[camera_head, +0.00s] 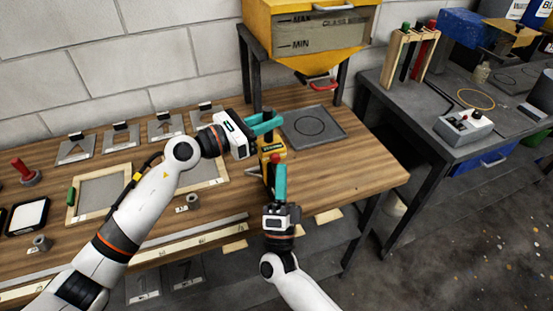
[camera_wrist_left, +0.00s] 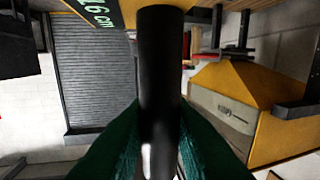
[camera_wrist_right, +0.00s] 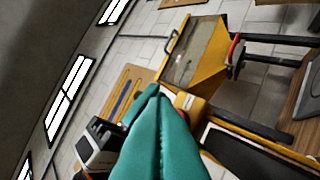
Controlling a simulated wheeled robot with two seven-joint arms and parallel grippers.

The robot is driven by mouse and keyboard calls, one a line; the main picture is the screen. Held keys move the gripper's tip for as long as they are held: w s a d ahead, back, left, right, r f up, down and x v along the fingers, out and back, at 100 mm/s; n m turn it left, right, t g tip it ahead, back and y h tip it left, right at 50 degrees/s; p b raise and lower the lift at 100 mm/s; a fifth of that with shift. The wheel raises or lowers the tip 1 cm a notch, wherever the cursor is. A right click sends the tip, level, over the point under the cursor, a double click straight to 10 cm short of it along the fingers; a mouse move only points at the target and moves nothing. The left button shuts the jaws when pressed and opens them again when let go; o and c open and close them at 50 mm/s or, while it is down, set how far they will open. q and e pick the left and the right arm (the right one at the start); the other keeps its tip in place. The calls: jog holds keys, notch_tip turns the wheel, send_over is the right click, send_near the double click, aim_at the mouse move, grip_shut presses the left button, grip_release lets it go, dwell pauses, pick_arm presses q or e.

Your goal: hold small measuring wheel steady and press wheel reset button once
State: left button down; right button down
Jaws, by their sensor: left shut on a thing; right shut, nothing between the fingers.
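The yellow body there carries a green display (camera_wrist_left: 100,12) reading "16 cm". A red button (camera_head: 275,157) shows on the body's near side. My right gripper (camera_head: 280,168) is shut and empty, its teal tips right at the button. I cannot tell whether they touch it. The wheel's lower part is hidden.
A yellow hopper (camera_head: 312,35) with a red handle stands behind, above a grey plate (camera_head: 313,127) with a circle. Stencil plates (camera_head: 120,136) and wooden frames (camera_head: 100,192) lie left on the bench. A grey table (camera_head: 450,140) at right holds a control box (camera_head: 464,127).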

jog(key=shift+w, duration=0.1)
dwell(0.6)
jog(key=shift+w, duration=0.25)
jog(key=shift+w+a, duration=0.3)
jog(key=shift+w, duration=0.35)
dwell(1.2)
jog(key=shift+s+f, duration=0.1)
jog(key=shift+s, duration=0.05)
jog(key=shift+s+d, duration=0.3)
jog(key=shift+s, duration=0.55)
jog(key=shift+s+d, duration=0.25)
jog(key=shift+s, duration=0.55)
jog(key=shift+s+d, duration=0.3)
jog(key=shift+s, duration=0.45)
jog(key=shift+s+d, duration=0.25)
jog(key=shift+s, duration=0.55)
